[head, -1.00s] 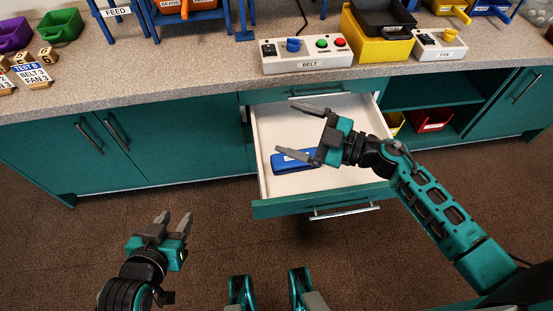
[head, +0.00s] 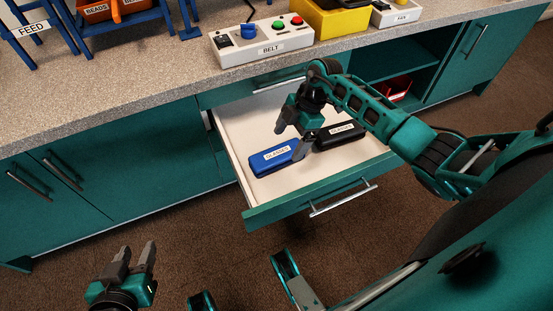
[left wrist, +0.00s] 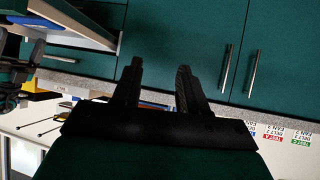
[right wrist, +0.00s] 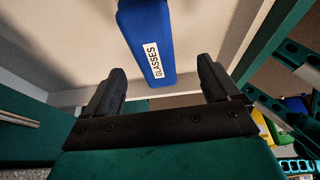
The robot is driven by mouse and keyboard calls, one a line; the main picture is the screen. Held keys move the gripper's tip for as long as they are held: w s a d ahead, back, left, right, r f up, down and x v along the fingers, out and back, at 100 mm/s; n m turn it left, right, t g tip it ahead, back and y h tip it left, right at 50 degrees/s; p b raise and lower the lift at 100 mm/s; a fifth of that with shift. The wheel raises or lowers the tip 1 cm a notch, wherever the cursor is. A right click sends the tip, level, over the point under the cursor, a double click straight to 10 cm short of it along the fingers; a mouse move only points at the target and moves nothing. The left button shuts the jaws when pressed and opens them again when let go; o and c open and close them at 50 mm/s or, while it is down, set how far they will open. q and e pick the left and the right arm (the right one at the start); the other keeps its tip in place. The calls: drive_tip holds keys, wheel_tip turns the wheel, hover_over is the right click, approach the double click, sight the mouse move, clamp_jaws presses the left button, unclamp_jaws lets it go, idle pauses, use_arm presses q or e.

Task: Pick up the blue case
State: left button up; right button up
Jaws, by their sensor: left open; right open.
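The blue case (head: 268,163), labelled GLASSES, lies in the open drawer. My right gripper (head: 291,140) is open and points down over the drawer, close to the case's right end in the head view. In the right wrist view the blue case (right wrist: 146,30) is ahead of the open, empty fingers (right wrist: 160,66), roughly centred between them and apart from them. My left gripper (head: 137,251) is open and empty, low in front of the cabinet doors. Its open fingers also show in the left wrist view (left wrist: 160,70).
A black case (head: 340,134) lies in the drawer just right of the blue one, partly behind my right arm. The drawer (head: 315,190) stands pulled out, its walls around both cases. The BELT control box (head: 262,45) is on the counter above.

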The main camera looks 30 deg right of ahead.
sight(278, 152)
drive_tip(key=b+x, duration=0.1)
drive_tip(key=x, duration=0.3)
drive_tip(key=b+x, duration=0.1)
drive_tip(key=x, duration=0.1)
drive_tip(key=shift+w+a+r+b, duration=0.1)
drive_tip(key=shift+w+a+b, duration=0.25)
drive_tip(key=shift+w, duration=0.05)
drive_tip(key=shift+a+f, duration=0.15)
drive_tip(key=shift+f, duration=0.1)
drive_tip(key=shift+c, duration=0.7)
drive_tip(key=shift+r, duration=0.1)
drive_tip(key=c, duration=1)
use_arm(q)
drive_tip(key=shift+w+d+f, duration=0.3)
drive_tip(key=shift+d+f, duration=0.1)
drive_tip(key=shift+f, duration=0.3)
use_arm(e)
drive_tip(key=shift+o, duration=0.2)
